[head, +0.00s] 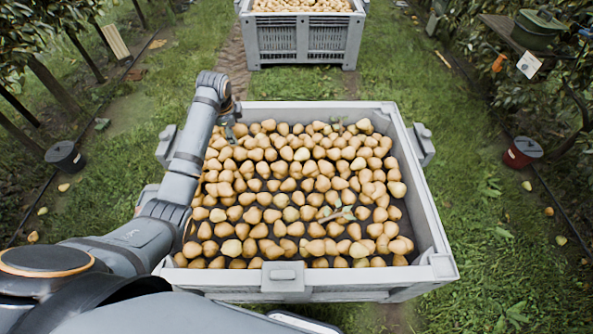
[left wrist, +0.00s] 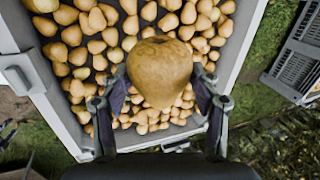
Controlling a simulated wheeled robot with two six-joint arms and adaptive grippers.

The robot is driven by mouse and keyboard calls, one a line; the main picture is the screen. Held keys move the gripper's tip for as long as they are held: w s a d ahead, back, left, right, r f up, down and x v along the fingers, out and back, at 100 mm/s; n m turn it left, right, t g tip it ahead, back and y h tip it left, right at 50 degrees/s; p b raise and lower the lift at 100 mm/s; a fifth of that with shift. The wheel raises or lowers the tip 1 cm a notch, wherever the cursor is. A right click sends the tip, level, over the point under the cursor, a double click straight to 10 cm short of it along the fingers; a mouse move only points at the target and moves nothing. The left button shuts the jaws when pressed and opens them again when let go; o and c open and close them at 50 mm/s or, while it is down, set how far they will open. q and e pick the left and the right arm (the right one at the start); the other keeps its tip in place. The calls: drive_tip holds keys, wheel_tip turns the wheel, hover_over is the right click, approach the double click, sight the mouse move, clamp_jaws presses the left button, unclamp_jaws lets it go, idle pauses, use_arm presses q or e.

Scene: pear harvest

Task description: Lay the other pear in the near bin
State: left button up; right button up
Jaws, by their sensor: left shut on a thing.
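The near bin (head: 431,240) is a large grey crate, and a layer of many yellow-brown pears lies in it. My left gripper (head: 234,131) is over the bin's far left part in the head view. In the left wrist view my left gripper (left wrist: 160,105) is shut on a pear (left wrist: 160,70), with one finger on each side of it. The held pear looks well above the pears in the bin. In the head view the held pear cannot be made out clearly. My right gripper is not in view.
A second grey bin (head: 305,50) full of pears stands farther back on the grass. A black bucket (head: 65,156) stands at left and a red bucket (head: 522,151) at right.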

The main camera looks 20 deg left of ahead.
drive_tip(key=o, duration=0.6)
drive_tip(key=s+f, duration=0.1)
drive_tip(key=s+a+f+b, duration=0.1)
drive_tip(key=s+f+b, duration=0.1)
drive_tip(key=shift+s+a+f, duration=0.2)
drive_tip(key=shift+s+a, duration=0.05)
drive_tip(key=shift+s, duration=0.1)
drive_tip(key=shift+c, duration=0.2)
use_arm(q)
drive_tip(key=s+d+f+n+g+h+b, duration=0.1)
drive_tip(key=d+f+n+g+b, duration=0.2)
drive_tip(key=d+f+n, duration=0.6)
drive_tip(key=s+d+f+n+g+b, duration=0.1)
drive_tip(key=d+f+n+g+b, duration=0.3)
drive_tip(key=n, duration=2.1)
drive_tip(key=shift+s+d+f+h+b, duration=0.3)
drive_tip(key=shift+d+f+b, duration=0.9)
drive_tip(key=shift+d+f, duration=1.65)
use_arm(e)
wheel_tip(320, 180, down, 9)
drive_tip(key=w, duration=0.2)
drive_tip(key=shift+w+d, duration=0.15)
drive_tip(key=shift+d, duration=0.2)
use_arm(q)
drive_tip(key=shift+w+d+r, duration=0.1)
drive_tip(key=shift+d+r, duration=0.15)
drive_tip(key=shift+d, duration=0.1)
